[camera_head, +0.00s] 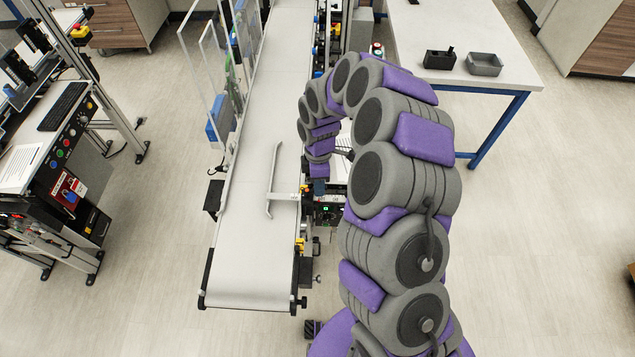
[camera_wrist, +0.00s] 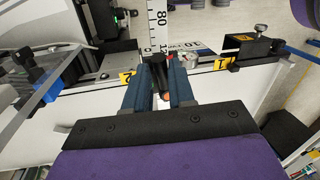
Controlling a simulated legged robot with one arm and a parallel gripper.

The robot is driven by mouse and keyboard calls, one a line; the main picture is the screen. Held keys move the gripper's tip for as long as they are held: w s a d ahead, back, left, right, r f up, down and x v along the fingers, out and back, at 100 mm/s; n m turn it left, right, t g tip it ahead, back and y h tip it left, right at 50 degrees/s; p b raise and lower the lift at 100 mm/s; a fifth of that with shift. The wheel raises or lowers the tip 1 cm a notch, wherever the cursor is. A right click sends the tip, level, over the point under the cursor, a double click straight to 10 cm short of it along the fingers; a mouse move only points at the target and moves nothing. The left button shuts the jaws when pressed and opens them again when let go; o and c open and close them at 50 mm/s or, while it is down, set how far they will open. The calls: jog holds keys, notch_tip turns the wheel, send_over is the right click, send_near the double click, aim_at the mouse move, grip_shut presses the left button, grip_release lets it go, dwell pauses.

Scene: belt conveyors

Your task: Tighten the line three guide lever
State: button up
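In the wrist view my gripper (camera_wrist: 160,80) has two blue fingers standing apart, one on each side of a dark upright lever or handle (camera_wrist: 158,70). A small orange spot shows low between the fingers. I cannot tell whether the fingers press on the lever. Yellow labels read 2 (camera_wrist: 127,78) on the left and 1 (camera_wrist: 222,63) on the right; I cannot read a label 3. In the head view my arm curls down to the conveyor's right side, and its fingers are not clear there.
A white belt conveyor (camera_head: 252,245) carries guide rails (camera_head: 273,180) on top. A table (camera_head: 465,40) with a black holder (camera_head: 439,60) and a grey tray (camera_head: 484,64) stands at upper right. A control station (camera_head: 60,155) stands at left. Floor is clear between station and conveyor.

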jog(key=shift+d+r, duration=0.1)
jog(key=shift+d, duration=0.7)
grip_shut()
jog(key=shift+a, duration=0.15)
